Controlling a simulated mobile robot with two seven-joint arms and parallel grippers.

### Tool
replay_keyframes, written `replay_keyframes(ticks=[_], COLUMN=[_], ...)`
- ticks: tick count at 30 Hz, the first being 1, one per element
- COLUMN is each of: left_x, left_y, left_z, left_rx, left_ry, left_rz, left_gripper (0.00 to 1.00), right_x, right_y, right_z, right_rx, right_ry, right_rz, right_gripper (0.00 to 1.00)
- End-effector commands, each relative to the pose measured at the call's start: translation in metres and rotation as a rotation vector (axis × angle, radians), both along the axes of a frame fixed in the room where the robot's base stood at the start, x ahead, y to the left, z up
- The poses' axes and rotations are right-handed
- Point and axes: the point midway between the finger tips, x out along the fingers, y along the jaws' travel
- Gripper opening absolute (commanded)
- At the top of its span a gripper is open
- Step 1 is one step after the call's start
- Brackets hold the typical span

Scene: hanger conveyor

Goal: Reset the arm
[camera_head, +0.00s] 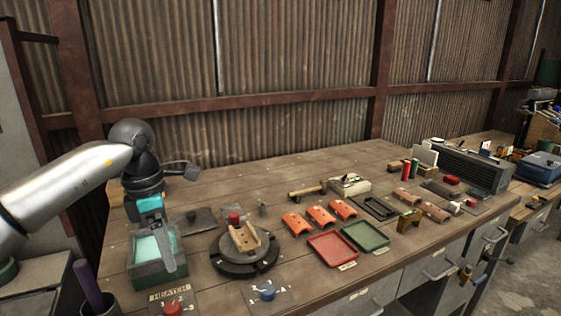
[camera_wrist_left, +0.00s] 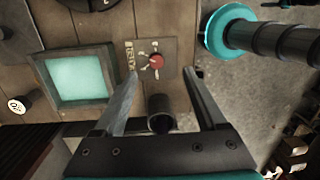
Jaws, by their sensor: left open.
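My left arm comes in from the left in the head view, with a dark wrist and a teal band. My left gripper (camera_head: 165,250) points down over the front left corner of the bench, in front of a square tank of teal liquid (camera_head: 145,274). In the left wrist view my left gripper (camera_wrist_left: 160,85) shows two fingers wide apart with nothing between them. The tank's rim (camera_wrist_left: 108,61) shows beyond the fingers there. My right gripper is not in view.
A heater panel with a red knob (camera_head: 172,308) is at the bench's front edge; the red knob (camera_wrist_left: 156,61) also shows in the wrist view. A round dark turntable (camera_head: 228,268) carries a wooden cradle. Red tray (camera_head: 332,250) and green tray (camera_head: 365,236) lie farther right. The rear bench is mostly clear.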

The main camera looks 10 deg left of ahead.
Motion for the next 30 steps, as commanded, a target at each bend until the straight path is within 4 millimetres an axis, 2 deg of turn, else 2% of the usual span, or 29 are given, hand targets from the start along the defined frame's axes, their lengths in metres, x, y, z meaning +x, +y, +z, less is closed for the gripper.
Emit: replay_keyframes(ticks=[3,7,9,12,15,19,22,24,27,30], left_x=[0.002,-0.002,-0.008,-0.018,-0.025,-0.027,-0.022,-0.016,-0.004,0.007], left_y=[-0.061,-0.147,-0.189,-0.240,-0.276,-0.301,-0.303,-0.296,-0.276,-0.249], left_z=[-0.020,-0.027,-0.022,-0.004,0.021,0.057,0.082,0.094,0.102,0.096], left_rx=[-0.183,-0.484,-0.655,-0.902,-1.143,-1.438,-1.644,-1.773,-1.932,-2.054], left_ry=[-0.039,-0.086,-0.098,-0.099,-0.083,-0.041,0.005,0.043,0.105,0.172], left_rz=[-0.048,-0.063,-0.044,0.016,0.116,0.301,0.487,0.637,0.882,1.158], left_gripper=[0.74,0.74,0.74,0.74,0.74,0.74,0.74,0.74,0.74,0.74], right_x=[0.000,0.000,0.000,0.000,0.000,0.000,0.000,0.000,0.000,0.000], right_y=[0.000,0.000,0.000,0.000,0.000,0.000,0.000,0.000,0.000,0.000], right_z=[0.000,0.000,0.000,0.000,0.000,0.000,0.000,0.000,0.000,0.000], right_rx=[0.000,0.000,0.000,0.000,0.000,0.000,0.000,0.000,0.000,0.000], right_ry=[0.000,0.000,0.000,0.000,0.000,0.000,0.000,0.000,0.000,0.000], right_rz=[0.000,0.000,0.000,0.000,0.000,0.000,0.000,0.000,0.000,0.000], right_gripper=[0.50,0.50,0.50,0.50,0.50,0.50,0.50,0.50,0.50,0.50])
